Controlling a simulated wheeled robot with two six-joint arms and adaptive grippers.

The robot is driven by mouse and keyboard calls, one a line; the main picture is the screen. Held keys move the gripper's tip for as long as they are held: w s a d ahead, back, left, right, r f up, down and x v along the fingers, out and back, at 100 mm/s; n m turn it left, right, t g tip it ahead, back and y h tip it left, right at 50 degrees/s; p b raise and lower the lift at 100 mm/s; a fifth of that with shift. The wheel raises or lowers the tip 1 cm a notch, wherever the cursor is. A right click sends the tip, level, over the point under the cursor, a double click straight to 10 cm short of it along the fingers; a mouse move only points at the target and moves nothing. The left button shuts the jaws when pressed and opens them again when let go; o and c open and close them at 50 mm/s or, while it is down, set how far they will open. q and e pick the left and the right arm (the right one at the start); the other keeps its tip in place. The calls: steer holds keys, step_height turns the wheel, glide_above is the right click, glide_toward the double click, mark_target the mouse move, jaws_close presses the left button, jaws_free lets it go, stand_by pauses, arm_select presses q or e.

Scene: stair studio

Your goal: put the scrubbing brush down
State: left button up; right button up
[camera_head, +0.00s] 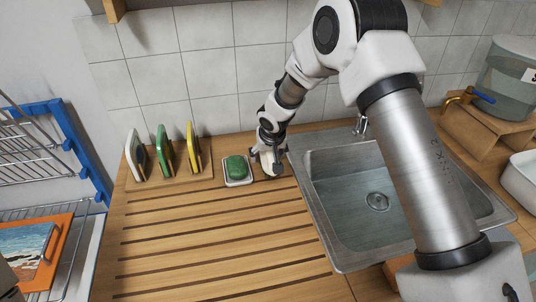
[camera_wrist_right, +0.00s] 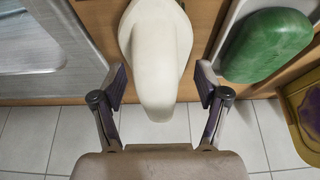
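The scrubbing brush, a cream-white rounded piece (camera_wrist_right: 157,50), rests on the wooden surface beside the sink; in the head view it shows as a small pale shape (camera_head: 267,162) partly hidden by my gripper. My right gripper (camera_wrist_right: 162,82) is open, with one finger on each side of the brush's pale end and a visible gap on both sides. In the head view my right gripper (camera_head: 270,150) is at the back of the drainboard, close to the wall. My left gripper is out of view.
A green sponge (camera_head: 236,167) sits in a white dish (camera_head: 238,183) just left of the brush. A holder with white, green and yellow boards (camera_head: 164,154) stands further left. The steel sink (camera_head: 345,230) lies right. The slatted drainboard (camera_head: 215,245) in front is clear.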

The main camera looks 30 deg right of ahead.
steer(key=shift+r, duration=0.25)
steer(key=b+v, duration=0.1)
steer(key=v, duration=1.1)
steer(key=shift+s, duration=0.1)
